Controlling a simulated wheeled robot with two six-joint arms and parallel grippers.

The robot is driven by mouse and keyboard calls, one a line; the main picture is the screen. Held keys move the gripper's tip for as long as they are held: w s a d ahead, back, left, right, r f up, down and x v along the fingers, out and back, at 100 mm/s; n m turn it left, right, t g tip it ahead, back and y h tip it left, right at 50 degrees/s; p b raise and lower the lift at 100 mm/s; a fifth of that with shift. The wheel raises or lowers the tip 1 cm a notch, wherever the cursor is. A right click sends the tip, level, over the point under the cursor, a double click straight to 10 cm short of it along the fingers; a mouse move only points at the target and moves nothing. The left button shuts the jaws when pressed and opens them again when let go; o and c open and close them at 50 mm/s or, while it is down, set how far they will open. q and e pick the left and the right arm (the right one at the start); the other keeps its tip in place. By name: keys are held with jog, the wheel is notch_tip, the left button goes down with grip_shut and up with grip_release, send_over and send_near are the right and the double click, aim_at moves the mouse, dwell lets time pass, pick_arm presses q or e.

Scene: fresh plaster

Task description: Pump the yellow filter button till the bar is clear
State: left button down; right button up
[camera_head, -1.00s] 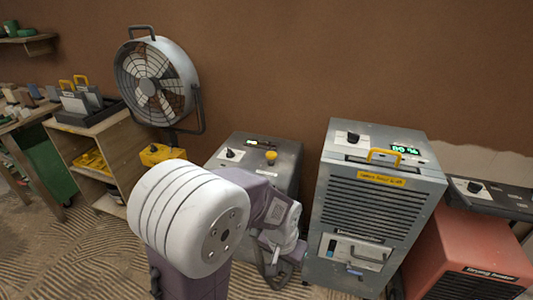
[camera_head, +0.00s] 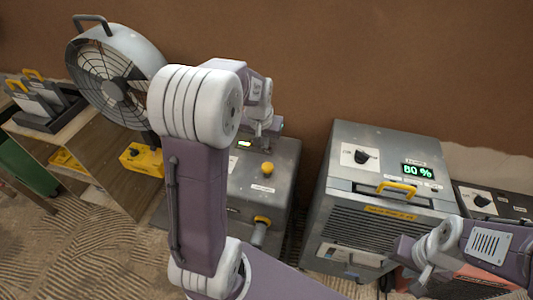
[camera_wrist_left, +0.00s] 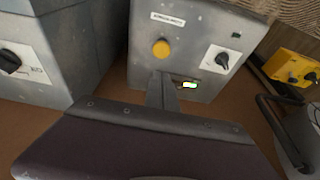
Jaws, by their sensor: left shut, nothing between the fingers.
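The yellow filter button (camera_head: 267,168) stands on the sloped top of the grey machine (camera_head: 282,150); it also shows in the left wrist view (camera_wrist_left: 161,48). A small lit bar (camera_head: 245,143) is at the panel's far edge, pale yellow with green in the left wrist view (camera_wrist_left: 190,86). My left gripper (camera_head: 268,128) is over the panel's far side, beyond the button. In the left wrist view its shut fingers (camera_wrist_left: 162,80) are close to the button and beside the bar, with nothing held. My right gripper (camera_head: 424,278) is at the lower right, its jaws unclear.
A dark knob (camera_wrist_left: 222,60) sits on the same panel. A grey dehumidifier (camera_head: 345,185) with an 80 % display (camera_head: 417,171) stands to the right. A fan (camera_head: 115,80), a yellow box (camera_head: 141,160) and a wooden shelf (camera_head: 115,185) are left.

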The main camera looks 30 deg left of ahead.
aim_at(267, 168)
pick_arm(q)
jog(key=x, duration=0.4)
jog(key=b+x, duration=0.1)
jog(key=x, duration=0.9)
jog(key=shift+s+f+b, duration=0.35)
jog(key=shift+b, duration=0.05)
notch_tip(267, 168, down, 3)
jog(key=shift+b, duration=0.9)
jog(key=shift+s+d+r, duration=0.1)
jog(key=shift+s+r, duration=0.05)
jog(key=r+p, duration=0.5)
jog(key=shift+w+r, duration=0.15)
jog(key=shift+w, duration=0.15)
jog(key=shift+s+r+b, duration=0.3)
jog(key=shift+s+r, duration=0.1)
jog(key=shift+r, duration=0.15)
jog(key=v, duration=0.7)
jog(key=shift+s+r+p, duration=0.15)
jog(key=shift+r+p, duration=0.15)
jog(key=shift+r, duration=0.1)
